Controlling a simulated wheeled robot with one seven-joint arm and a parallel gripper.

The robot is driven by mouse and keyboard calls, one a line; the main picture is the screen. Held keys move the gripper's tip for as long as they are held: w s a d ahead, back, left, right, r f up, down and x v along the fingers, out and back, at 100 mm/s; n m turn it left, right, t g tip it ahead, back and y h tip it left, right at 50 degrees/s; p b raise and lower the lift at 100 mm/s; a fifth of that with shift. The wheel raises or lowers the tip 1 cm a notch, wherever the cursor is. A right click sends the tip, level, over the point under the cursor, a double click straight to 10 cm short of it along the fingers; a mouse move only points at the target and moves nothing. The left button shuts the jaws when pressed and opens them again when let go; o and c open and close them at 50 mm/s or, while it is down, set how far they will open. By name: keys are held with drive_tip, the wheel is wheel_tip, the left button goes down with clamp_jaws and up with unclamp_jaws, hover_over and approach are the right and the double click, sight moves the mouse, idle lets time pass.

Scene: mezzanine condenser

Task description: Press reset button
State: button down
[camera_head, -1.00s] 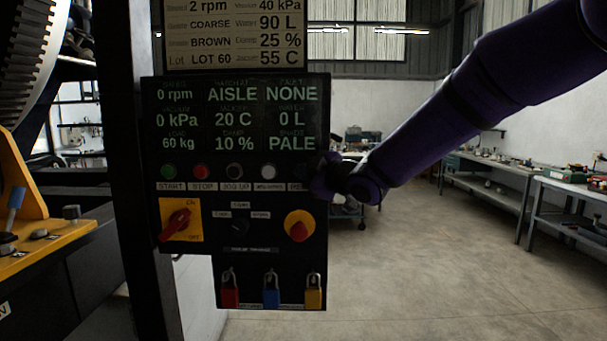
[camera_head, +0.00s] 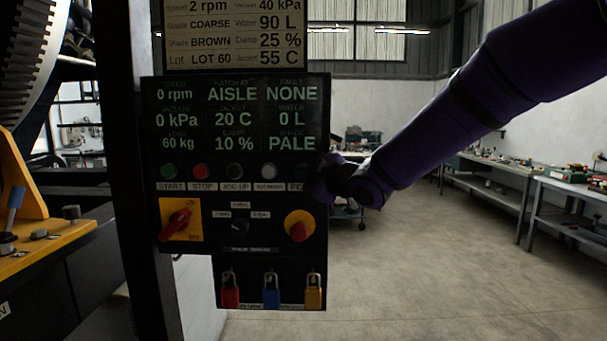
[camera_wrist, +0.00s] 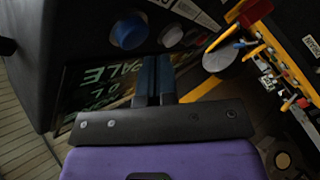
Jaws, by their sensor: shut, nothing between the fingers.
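The control panel (camera_head: 240,205) stands upright at the centre-left of the head view, with a row of push buttons under its display. The right end of that row, by a label starting "RE", is covered by my gripper (camera_head: 318,178). In the wrist view a blue round button (camera_wrist: 130,32) stands out from the panel near its edge; its label is not readable. My gripper (camera_wrist: 154,62) is shut and empty, its fingertips near the panel face, just below and right of the blue button in that picture. I cannot tell whether they touch anything.
Green START (camera_head: 168,171), red STOP (camera_head: 201,171), black (camera_head: 235,171) and white (camera_head: 268,171) buttons share the row. Below are a red rotary switch (camera_head: 177,223), a red-on-yellow knob (camera_head: 299,227) and padlocks (camera_head: 271,291). Open floor (camera_head: 430,260) lies right, with workbenches beyond.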

drive_tip(key=shift+s+a, duration=0.1)
drive_tip(key=shift+s, duration=2.4)
drive_tip(key=s+d+m+h, duration=0.5)
drive_tip(key=d, duration=0.5)
drive_tip(key=s+d+m+h, duration=0.5)
drive_tip(key=s+d+m, duration=0.1)
drive_tip(key=d, duration=0.4)
drive_tip(key=s+d+f+m+g+h, duration=0.1)
drive_tip(key=s+d+f+m+g, duration=0.1)
drive_tip(key=s, duration=0.8)
drive_tip(key=s+d+f+m+g+h, duration=0.1)
drive_tip(key=s+d+f+m+g, duration=0.2)
drive_tip(key=s, duration=0.8)
drive_tip(key=d+m+g, duration=0.2)
drive_tip(key=d, duration=0.2)
drive_tip(key=shift+f+m, duration=0.2)
drive_tip(key=shift+m, duration=0.1)
